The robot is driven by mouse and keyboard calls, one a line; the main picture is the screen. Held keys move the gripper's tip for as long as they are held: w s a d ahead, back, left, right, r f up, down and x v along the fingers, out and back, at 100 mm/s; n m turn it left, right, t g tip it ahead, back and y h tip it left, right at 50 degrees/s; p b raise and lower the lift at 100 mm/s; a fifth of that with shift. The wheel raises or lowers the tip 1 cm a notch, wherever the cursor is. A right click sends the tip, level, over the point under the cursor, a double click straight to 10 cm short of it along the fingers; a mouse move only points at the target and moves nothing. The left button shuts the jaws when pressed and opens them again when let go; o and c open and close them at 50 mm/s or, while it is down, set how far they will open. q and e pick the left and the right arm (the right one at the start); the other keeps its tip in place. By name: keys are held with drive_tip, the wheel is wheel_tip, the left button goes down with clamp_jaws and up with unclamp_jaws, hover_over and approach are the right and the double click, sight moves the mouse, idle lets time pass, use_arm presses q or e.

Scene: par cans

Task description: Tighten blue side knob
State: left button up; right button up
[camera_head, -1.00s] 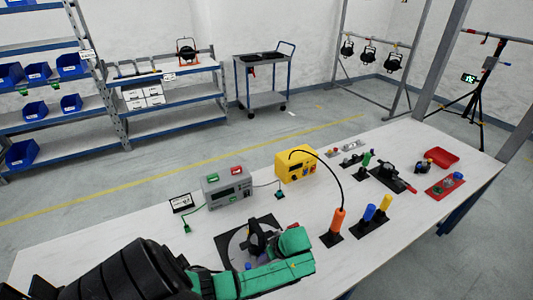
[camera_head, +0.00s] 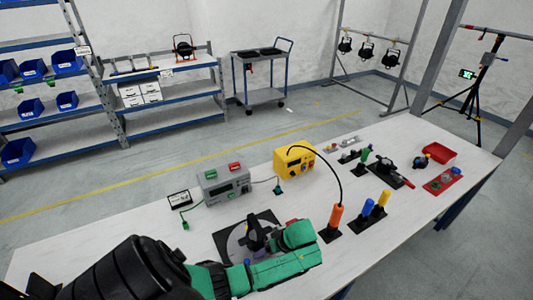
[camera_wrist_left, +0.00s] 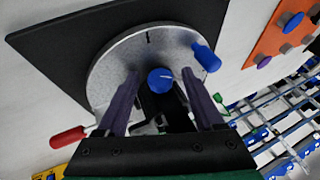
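A grey disc (camera_head: 235,247) lies on a black mat (camera_head: 226,229), with a dark upright part (camera_head: 256,232) on it. In the left wrist view a round blue knob (camera_wrist_left: 160,80) with a white line faces me at the middle of the disc (camera_wrist_left: 112,62). A second blue knob (camera_wrist_left: 207,57) sticks out at the disc's right edge, and a red handle (camera_wrist_left: 68,138) at its lower left. My left gripper (camera_wrist_left: 159,88) is open, its purple fingers apart on either side of the round knob, with gaps visible. In the head view my wrist hides much of the disc. My right gripper is out of view.
A grey box (camera_head: 224,188) and a yellow box (camera_head: 294,162) stand behind the mat. An orange handle (camera_head: 336,216) with a black cable and blue (camera_head: 368,207) and yellow (camera_head: 383,199) handles stand to the right.

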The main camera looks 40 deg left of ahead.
use_arm(q)
drive_tip(key=v, duration=1.4)
drive_tip(key=shift+d+r+p, duration=0.2)
drive_tip(key=shift+p, duration=0.2)
